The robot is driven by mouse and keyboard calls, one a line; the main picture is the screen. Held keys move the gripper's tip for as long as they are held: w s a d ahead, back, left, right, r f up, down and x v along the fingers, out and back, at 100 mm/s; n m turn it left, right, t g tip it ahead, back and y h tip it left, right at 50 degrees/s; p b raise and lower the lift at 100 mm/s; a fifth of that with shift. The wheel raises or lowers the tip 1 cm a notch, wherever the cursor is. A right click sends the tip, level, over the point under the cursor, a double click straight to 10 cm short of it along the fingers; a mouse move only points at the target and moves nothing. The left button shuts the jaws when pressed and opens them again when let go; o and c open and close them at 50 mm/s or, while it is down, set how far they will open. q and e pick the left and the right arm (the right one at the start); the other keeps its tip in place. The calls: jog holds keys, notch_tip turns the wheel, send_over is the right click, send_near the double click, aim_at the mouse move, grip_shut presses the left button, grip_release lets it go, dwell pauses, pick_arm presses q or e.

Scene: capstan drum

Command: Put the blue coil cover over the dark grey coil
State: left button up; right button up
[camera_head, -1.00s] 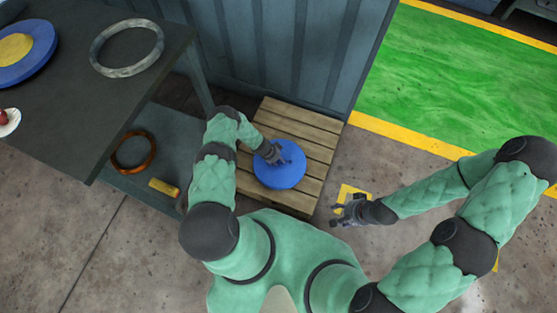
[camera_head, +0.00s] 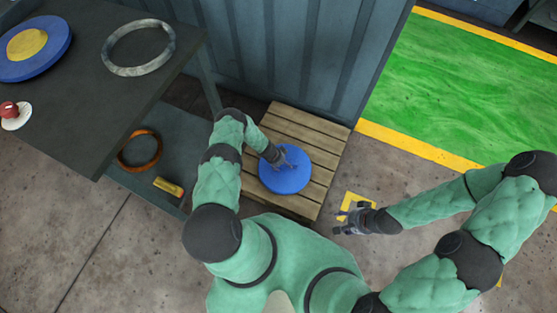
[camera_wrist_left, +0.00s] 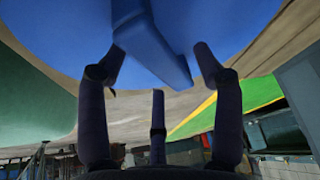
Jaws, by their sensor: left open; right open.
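The blue coil cover (camera_head: 288,181) is a round blue disc over the wooden pallet. My left gripper (camera_head: 283,158) is over its upper part. In the left wrist view the cover's blue surface (camera_wrist_left: 60,45) fills the top, with a raised blue bar (camera_wrist_left: 150,45) on it. The spread fingers of my left gripper (camera_wrist_left: 160,65) stand either side of this bar, open. I cannot tell whether they touch it. I see no dark grey coil; what lies beneath the cover is hidden. My right gripper (camera_head: 352,217) is open and empty, right of the pallet.
The slatted pallet (camera_head: 310,130) stands by a grey-blue wall (camera_head: 290,50). At left, a dark table (camera_head: 90,110) carries a grey ring (camera_head: 110,62), a blue-and-yellow disc (camera_head: 58,60) and a red button (camera_head: 9,109). A lower shelf holds an orange-brown ring (camera_head: 123,158) and a yellow block (camera_head: 168,186).

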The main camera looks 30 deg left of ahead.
pick_arm(q)
jog(key=v, duration=1.1)
jog(key=shift+r, duration=0.2)
